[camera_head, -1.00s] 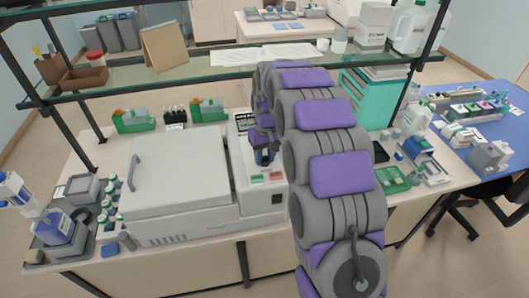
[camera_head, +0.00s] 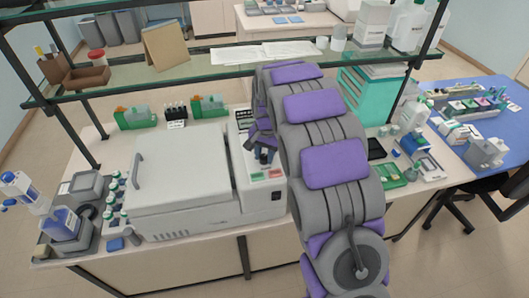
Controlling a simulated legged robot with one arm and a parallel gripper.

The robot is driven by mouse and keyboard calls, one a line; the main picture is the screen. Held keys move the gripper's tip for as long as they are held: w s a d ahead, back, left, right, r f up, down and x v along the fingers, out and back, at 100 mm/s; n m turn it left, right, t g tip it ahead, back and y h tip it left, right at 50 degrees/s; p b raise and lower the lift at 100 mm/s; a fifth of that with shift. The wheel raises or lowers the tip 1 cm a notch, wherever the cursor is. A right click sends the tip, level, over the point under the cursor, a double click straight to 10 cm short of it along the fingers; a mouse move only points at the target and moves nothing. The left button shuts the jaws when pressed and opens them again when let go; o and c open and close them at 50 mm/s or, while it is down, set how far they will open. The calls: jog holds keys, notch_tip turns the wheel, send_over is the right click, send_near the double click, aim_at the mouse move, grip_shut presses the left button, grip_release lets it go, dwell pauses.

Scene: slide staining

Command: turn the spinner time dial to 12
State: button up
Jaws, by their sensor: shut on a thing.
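The spinner (camera_head: 180,190) is a large white machine with a closed, handled lid, standing on the bench left of my arm. Its control panel (camera_head: 262,190) runs along its right side, with a dark display at the back and a green button (camera_head: 257,177) and a red button (camera_head: 275,174) near the front. My gripper (camera_head: 264,158) is at this panel, just behind the buttons, pointing down and shut on the time dial. The gripper and arm hide the dial, so its setting cannot be read.
A glass shelf (camera_head: 140,85) on dark posts spans the bench behind the spinner. Bottles and a grey tray stand at the left. A teal drawer cabinet (camera_head: 364,98) and a green tray (camera_head: 391,174) are right of my arm.

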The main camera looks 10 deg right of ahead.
aim_at(266, 158)
jog(key=shift+w+m, duration=0.1)
jog(key=shift+m, duration=0.3)
jog(key=o, duration=1)
jog(key=shift+a, duration=0.1)
jog(key=shift+o, duration=0.2)
jog(key=shift+r, duration=0.1)
notch_tip(266, 158, up, 17)
jog(key=shift+s+d, duration=0.25)
jog(key=shift+d, duration=0.05)
jog(key=shift+s, duration=0.15)
